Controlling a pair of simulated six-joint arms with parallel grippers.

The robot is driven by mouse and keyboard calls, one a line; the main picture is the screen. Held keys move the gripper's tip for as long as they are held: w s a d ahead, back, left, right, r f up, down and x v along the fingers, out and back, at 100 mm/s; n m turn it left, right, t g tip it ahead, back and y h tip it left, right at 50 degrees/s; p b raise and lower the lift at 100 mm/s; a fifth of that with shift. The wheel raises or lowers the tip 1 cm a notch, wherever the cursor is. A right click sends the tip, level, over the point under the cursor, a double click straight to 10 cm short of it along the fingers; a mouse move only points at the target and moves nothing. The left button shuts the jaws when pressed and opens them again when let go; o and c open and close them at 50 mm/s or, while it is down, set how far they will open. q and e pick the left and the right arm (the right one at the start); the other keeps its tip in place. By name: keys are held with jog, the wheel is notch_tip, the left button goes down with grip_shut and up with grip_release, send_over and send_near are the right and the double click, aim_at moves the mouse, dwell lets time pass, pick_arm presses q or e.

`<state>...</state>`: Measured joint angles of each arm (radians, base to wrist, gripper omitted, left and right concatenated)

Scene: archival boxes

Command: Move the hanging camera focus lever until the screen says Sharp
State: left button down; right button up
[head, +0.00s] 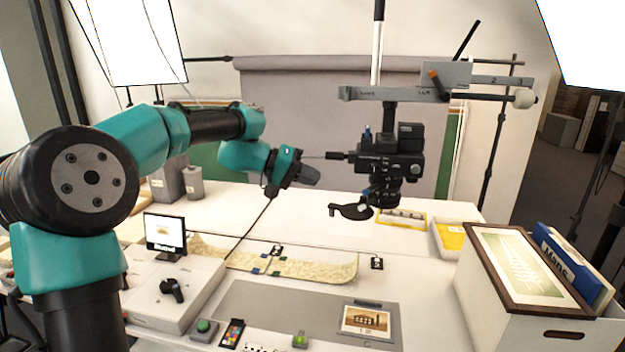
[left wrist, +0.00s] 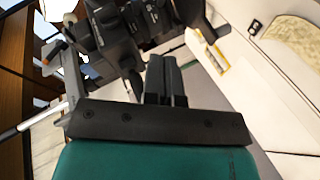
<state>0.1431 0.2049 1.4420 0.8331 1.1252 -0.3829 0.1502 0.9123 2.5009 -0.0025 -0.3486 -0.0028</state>
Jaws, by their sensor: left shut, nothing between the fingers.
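The black camera (head: 390,160) hangs lens-down from an overhead beam over the white table. A dark rod (head: 337,156) sticks out from its left side, and a flat black piece (head: 350,210) hangs by the lens; I cannot tell which is the focus lever. The small screen (head: 165,233) at left seems to read "Blurred". My left gripper (head: 312,175) is shut and empty, left of the camera and apart from it. In the left wrist view its fingers (left wrist: 166,78) are together, with the camera (left wrist: 120,30) beyond them. My right gripper is not in view.
The beam (head: 390,93) carries an orange-tipped lever (head: 436,80). Below lie a long map strip (head: 310,268), a framed photo (head: 367,321) on a grey mat, and a yellow tray (head: 402,222). A box of pictures (head: 490,300) stands at right. Space between gripper and camera looks open.

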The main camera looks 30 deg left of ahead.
aim_at(367, 204)
pick_arm(q)
jog(key=x, duration=0.3)
jog(key=s+x, duration=0.1)
jog(key=x, duration=0.2)
jog(key=s+f+x, duration=0.1)
jog(key=x, duration=0.2)
jog(key=shift+w+d+f, duration=0.1)
jog(key=shift+w+d, duration=0.15)
jog(key=shift+d, duration=0.4)
jog(key=shift+s+d+f, duration=0.1)
jog(key=shift+d+f, duration=0.2)
jog(key=shift+d, duration=0.1)
jog(key=shift+d, duration=0.1)
